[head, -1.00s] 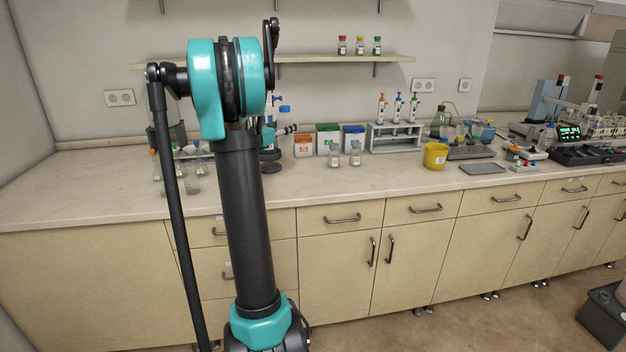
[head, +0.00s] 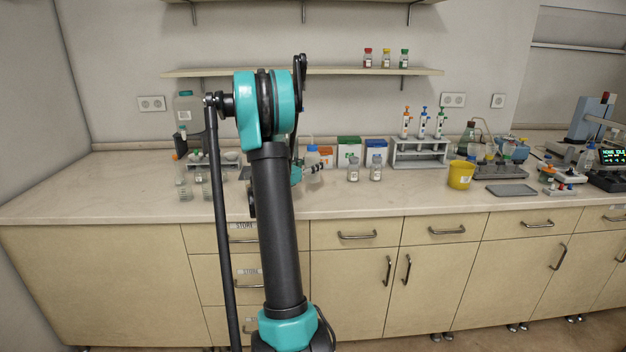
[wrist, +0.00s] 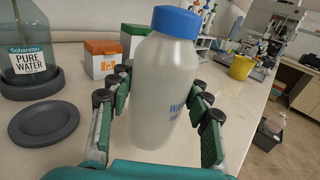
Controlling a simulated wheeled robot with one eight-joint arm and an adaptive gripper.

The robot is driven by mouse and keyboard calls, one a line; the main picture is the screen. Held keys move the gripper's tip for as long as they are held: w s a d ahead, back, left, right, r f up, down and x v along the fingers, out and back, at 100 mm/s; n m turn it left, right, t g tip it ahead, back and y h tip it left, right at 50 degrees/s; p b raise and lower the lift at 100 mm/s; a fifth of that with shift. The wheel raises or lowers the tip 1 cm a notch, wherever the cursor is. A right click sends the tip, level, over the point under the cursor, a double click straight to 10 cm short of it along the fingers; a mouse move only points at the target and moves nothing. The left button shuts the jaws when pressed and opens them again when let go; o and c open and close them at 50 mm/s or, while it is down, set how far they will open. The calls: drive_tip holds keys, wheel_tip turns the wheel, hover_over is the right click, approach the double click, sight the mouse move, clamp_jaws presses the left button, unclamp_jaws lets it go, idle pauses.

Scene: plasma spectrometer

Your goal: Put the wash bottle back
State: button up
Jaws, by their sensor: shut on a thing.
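The wash bottle (wrist: 163,95) is a whitish bottle with a blue cap and blue lettering. In the wrist view it stands near upright between the fingers of my gripper (wrist: 160,105), which is shut on it. In the head view the bottle (head: 312,158) shows just right of my arm, low over the bench; my gripper (head: 308,172) is partly hidden by the arm. I cannot tell whether its base touches the bench. An empty round grey coaster (wrist: 44,124) lies left of the bottle in the wrist view.
A large bottle marked PURE WATER (wrist: 27,55) stands left, behind the coaster. Orange (wrist: 103,60) and green-lidded (wrist: 134,38) boxes stand behind the wash bottle. Two small jars (head: 353,169), a pipette rack (head: 420,152) and a yellow bucket (head: 460,176) stand to the right.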

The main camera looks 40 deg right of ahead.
sight(313, 178)
drive_tip(key=shift+f, duration=3)
drive_tip(key=shift+f, duration=0.1)
drive_tip(key=o, duration=0.7)
drive_tip(key=shift+o, duration=0.2)
